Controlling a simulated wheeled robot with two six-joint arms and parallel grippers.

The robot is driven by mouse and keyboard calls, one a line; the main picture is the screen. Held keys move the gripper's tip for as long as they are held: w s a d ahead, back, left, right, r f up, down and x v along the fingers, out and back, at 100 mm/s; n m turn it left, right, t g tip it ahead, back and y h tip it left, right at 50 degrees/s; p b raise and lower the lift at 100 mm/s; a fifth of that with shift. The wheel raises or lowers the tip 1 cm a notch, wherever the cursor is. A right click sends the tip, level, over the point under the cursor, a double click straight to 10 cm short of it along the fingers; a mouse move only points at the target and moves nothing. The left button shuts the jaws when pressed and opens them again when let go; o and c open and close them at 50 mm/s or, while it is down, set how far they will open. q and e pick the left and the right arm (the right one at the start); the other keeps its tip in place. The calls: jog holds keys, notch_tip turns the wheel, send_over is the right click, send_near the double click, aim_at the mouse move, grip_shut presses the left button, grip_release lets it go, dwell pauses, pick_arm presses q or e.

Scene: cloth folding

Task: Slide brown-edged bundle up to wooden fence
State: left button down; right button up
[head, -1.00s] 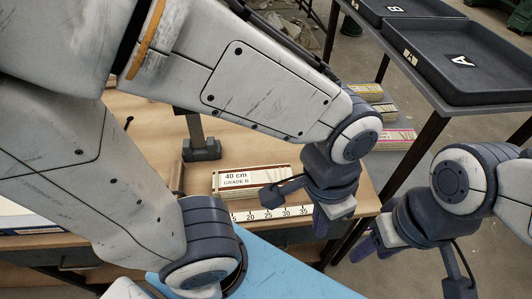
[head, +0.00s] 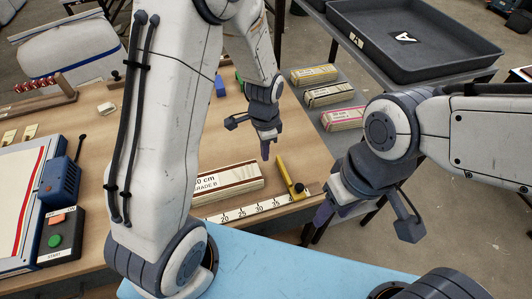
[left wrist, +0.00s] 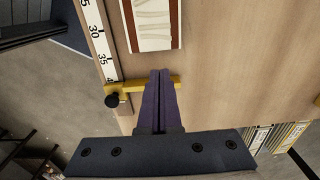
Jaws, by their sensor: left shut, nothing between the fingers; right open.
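The brown-edged bundle (head: 236,187), pale with a "GRADE B" label, lies flat on the wooden bench behind the ruler. Its left end is hidden by my left arm. In the left wrist view its end (left wrist: 152,28) lies just beyond my fingertips. My left gripper (head: 265,155) is shut and empty, pointing down near the bundle's right end; its closed fingers (left wrist: 161,74) show over the yellow stop. I cannot tell whether they touch anything. My right gripper (head: 332,212) is open and empty at the bench's right end. I cannot make out the wooden fence; my left arm covers that area.
A yellow stop (head: 289,176) with a black knob crosses the white ruler (head: 250,211) near 40. More bundles (head: 330,95) lie on a grey shelf to the right, near a black tray (head: 405,45). A control box (head: 60,240) stands at left.

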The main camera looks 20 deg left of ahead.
aim_at(265, 175)
pick_arm(q)
notch_tip(265, 175, down, 8)
jog(key=shift+s, duration=0.1)
pick_arm(e)
jog(key=shift+r, duration=0.2)
pick_arm(q)
jog(key=shift+s, duration=0.1)
pick_arm(e)
jog(key=shift+a, duration=0.15)
